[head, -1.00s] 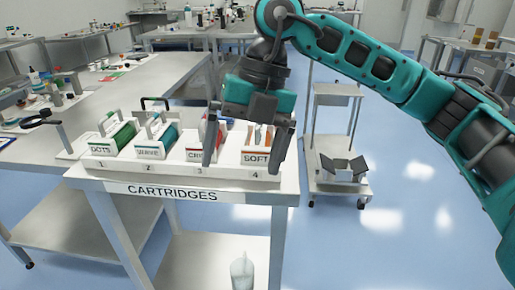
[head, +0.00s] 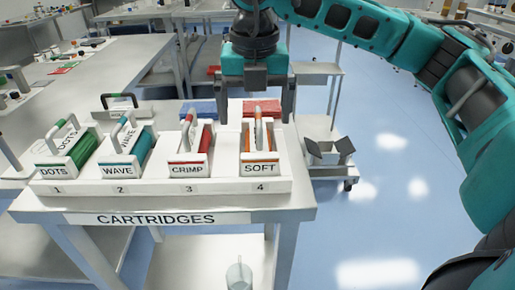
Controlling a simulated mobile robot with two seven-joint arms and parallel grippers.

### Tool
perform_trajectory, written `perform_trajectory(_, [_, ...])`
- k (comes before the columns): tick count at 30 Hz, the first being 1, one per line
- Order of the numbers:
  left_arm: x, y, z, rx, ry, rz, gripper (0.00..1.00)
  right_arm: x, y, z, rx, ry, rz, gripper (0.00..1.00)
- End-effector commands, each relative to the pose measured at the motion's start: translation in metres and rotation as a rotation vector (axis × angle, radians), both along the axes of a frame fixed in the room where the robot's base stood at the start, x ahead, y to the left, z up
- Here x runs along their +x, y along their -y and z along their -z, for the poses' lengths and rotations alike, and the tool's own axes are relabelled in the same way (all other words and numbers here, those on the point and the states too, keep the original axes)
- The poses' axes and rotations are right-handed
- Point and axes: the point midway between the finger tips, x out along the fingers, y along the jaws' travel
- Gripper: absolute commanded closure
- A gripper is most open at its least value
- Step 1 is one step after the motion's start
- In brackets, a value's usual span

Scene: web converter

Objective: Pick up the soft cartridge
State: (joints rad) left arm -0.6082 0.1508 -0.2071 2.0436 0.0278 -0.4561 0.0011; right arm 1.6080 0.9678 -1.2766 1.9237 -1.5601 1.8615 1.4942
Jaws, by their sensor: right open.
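The soft cartridge (head: 260,168) stands in slot 4 at the right end of the white cartridge rack (head: 150,188). It has a white front labelled SOFT, orange inside and an upright handle (head: 258,130). My right gripper (head: 254,112) is open and empty, pointing down. In the picture its fingers lie to either side of the upper part of the soft cartridge's handle. I cannot tell whether it is above or behind the handle. My left gripper is not in view.
The crimp (head: 188,169), wave (head: 120,170) and dots (head: 54,171) cartridges stand left of the soft one. Blue (head: 198,107) and red (head: 262,107) items lie behind the rack. A small cart (head: 325,168) stands to the right, with open floor beyond.

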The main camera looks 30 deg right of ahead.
Motion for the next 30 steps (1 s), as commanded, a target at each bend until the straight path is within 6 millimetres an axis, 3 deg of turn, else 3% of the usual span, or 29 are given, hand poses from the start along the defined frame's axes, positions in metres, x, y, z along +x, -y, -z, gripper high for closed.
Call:
perform_trajectory(7, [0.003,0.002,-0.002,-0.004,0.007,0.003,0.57,-0.001,0.002,0.021,0.0,-0.001,-0.001,0.0])
perform_trajectory(15, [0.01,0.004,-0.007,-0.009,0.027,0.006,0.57,-0.003,0.007,0.058,0.001,0.0,-0.001,0.0])
perform_trajectory(24, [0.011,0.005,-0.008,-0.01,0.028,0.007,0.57,-0.003,0.007,0.064,0.002,0.001,-0.001,0.0])
perform_trajectory(30, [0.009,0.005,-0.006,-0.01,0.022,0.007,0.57,-0.003,0.007,0.063,0.002,0.001,-0.001,0.18])
